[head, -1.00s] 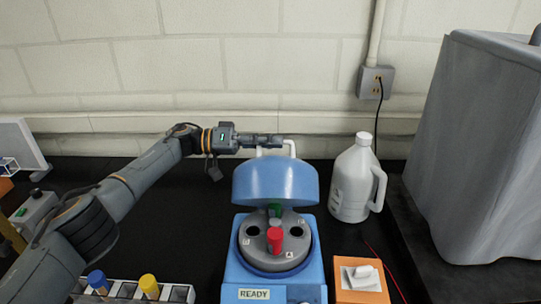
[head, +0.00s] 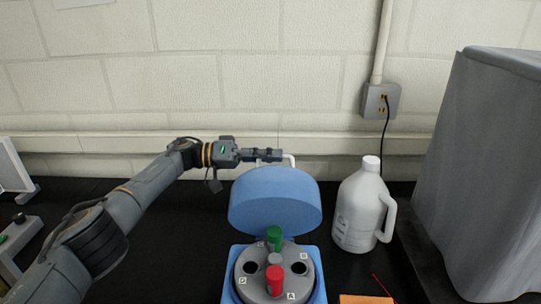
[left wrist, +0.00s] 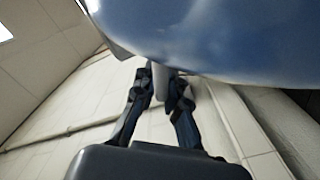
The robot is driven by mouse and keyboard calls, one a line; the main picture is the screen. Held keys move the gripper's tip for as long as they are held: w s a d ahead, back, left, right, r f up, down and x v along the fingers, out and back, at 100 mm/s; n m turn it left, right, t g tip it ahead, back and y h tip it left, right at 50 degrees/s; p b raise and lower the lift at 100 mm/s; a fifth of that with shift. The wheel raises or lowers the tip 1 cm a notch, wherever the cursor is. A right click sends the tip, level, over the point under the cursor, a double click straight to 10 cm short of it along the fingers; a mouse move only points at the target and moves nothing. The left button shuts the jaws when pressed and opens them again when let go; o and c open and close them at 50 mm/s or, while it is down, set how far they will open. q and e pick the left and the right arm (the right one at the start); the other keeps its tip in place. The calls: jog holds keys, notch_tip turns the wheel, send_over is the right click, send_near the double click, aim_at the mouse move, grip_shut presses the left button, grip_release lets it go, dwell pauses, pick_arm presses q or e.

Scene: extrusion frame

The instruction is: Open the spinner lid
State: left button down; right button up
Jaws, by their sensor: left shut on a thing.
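The blue spinner lid (head: 275,203) stands raised at the back of the blue spinner (head: 235,290). The grey rotor (head: 250,268) shows below it, holding a red-capped tube (head: 275,278) and a green-capped tube (head: 274,236). The white lid handle (head: 291,160) shows at the lid's top edge. My left gripper (head: 278,155) is at the handle behind the lid's top. In the left wrist view its fingers (left wrist: 160,90) are shut on the pale handle (left wrist: 160,78), with the lid's blue surface (left wrist: 220,35) above. My right gripper is not in view.
A white jug (head: 360,210) stands right of the spinner. A large grey covered object (head: 480,170) fills the right side. The wall (head: 220,100) is close behind the lid. An orange block (head: 365,299) lies at the front right.

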pick_arm(q)
jog(key=shift+f, duration=0.35)
jog(key=c, duration=1.4)
grip_release()
jog(key=shift+w, duration=0.1)
jog(key=shift+a+r, duration=0.1)
jog(key=shift+a, duration=0.05)
jog(key=a, duration=0.7)
jog(key=shift+a, duration=0.1)
